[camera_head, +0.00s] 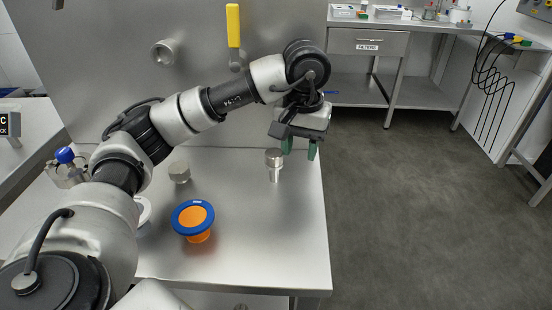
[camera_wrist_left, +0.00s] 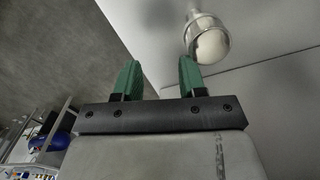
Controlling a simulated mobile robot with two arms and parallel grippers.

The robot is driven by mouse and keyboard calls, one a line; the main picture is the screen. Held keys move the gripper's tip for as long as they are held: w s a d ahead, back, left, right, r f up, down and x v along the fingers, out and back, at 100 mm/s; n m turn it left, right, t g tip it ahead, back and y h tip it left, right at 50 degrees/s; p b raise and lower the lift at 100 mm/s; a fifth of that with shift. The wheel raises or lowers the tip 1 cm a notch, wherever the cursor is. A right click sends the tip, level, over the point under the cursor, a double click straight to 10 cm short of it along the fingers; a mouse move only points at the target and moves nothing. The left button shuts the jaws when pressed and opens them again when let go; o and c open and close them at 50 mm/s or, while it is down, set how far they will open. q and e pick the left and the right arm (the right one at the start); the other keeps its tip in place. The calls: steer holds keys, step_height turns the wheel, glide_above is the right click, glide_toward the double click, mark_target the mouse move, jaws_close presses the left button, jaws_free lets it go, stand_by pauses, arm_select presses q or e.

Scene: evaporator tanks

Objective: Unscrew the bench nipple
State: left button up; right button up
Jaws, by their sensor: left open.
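A metal nipple (camera_head: 274,158), a short silver cylinder with a wider top and narrower stem, stands upright on the steel bench (camera_head: 268,230) near its right side. My left gripper (camera_head: 300,149), with green fingers, points downward just to the right of the nipple and a little higher in the picture. In the left wrist view the gripper (camera_wrist_left: 159,75) is open with nothing between its fingers. A rounded metal piece, seemingly the nipple (camera_wrist_left: 209,42), shows there beyond the right-hand finger, apart from it. My right gripper is in neither view.
A blue-rimmed orange piece (camera_head: 194,217) and a small metal fitting (camera_head: 179,171) sit on the bench to the left. A steel panel with a yellow handle (camera_head: 233,26) rises behind. Open floor (camera_head: 400,220) lies right of the bench.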

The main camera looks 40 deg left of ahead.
arm_select(q)
steer(key=shift+s+d+f+m, duration=0.2)
steer(key=shift+s+m, duration=0.15)
steer(key=shift+m, duration=0.35)
steer(key=shift+s+d+m+b, duration=0.15)
steer(key=shift+s+m+b, duration=0.15)
steer(key=shift+m, duration=0.3)
steer(key=shift+s+d+m+b, duration=0.15)
steer(key=shift+m+b, duration=0.15)
steer(key=shift+m, duration=0.3)
steer(key=shift+s+d+r+m+b, duration=0.15)
steer(key=shift+s+m+b, duration=0.15)
steer(key=shift+m, duration=0.35)
steer(key=shift+s+d+r+m+b, duration=0.15)
steer(key=shift+s+m, duration=0.1)
steer(key=shift+m, duration=0.4)
steer(key=shift+a, duration=0.1)
jaws_close()
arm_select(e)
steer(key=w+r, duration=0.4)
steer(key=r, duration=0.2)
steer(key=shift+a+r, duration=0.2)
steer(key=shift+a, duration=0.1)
